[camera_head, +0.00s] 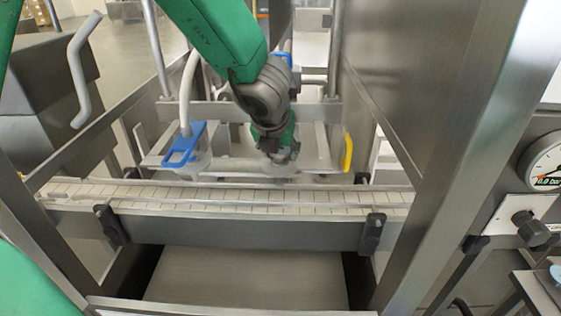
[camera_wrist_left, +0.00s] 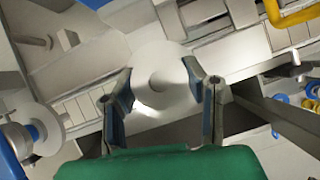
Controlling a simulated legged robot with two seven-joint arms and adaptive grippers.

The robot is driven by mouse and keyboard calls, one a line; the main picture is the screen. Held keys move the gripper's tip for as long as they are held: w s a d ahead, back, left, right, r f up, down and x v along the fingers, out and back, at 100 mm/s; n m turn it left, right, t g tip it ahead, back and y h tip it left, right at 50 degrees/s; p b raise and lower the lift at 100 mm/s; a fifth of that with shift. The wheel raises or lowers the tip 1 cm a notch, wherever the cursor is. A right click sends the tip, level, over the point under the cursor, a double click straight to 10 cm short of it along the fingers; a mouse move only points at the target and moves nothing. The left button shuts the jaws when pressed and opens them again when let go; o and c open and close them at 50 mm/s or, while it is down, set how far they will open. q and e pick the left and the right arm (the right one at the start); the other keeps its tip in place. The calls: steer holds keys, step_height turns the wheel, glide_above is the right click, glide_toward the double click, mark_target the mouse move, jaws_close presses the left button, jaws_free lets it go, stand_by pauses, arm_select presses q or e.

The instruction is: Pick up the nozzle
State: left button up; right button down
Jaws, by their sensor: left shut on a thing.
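My left arm reaches in from the top of the head view, and its gripper (camera_head: 281,158) is at a pale pipe assembly above the conveyor. In the left wrist view the two fingers (camera_wrist_left: 163,92) stand on either side of a pale, round nozzle (camera_wrist_left: 158,70), shut on it. In the head view the nozzle is mostly hidden by my gripper, and I cannot tell its edges from the pale pipe (camera_head: 235,166). My right gripper is in neither view.
A tiled conveyor belt (camera_head: 150,195) runs across below the gripper. A blue handle (camera_head: 184,145) is to the left and a yellow handle (camera_head: 348,152) to the right. Steel frame posts (camera_head: 455,150) flank the opening. A pressure gauge (camera_head: 546,163) is at far right.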

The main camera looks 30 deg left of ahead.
arm_select(q)
steer(key=shift+d, duration=0.1)
steer(key=shift+a+r, duration=0.2)
steer(key=shift+r, duration=0.35)
step_height(320, 180, up, 27)
steer(key=p, duration=0.5)
steer(key=shift+p, duration=0.4)
